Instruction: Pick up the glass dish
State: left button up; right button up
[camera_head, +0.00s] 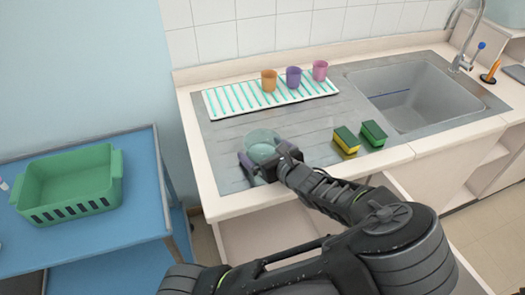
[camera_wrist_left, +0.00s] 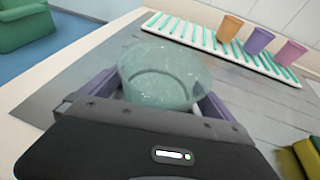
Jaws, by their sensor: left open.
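The glass dish (camera_head: 262,144) is a translucent, pale green round dish on the metal drainboard left of the sink. In the left wrist view the dish (camera_wrist_left: 165,75) is between the two purple fingers of my left gripper (camera_wrist_left: 160,102). My left gripper (camera_head: 262,163) is open, with one finger on each side of the dish. I cannot tell whether the fingers touch it. The gripper covers part of the dish's near side. My right gripper is not in view.
A striped mat (camera_head: 232,103) with orange (camera_head: 269,80), purple (camera_head: 293,77) and pink (camera_head: 320,70) cups lies behind the dish. Two sponges (camera_head: 346,140) (camera_head: 373,133) lie to its right, before the sink (camera_head: 415,95). A green basket (camera_head: 68,186) stands on a blue table at left.

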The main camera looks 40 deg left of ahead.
pick_arm(q)
jog(key=shift+c, duration=0.2)
jog(key=c, duration=1.4)
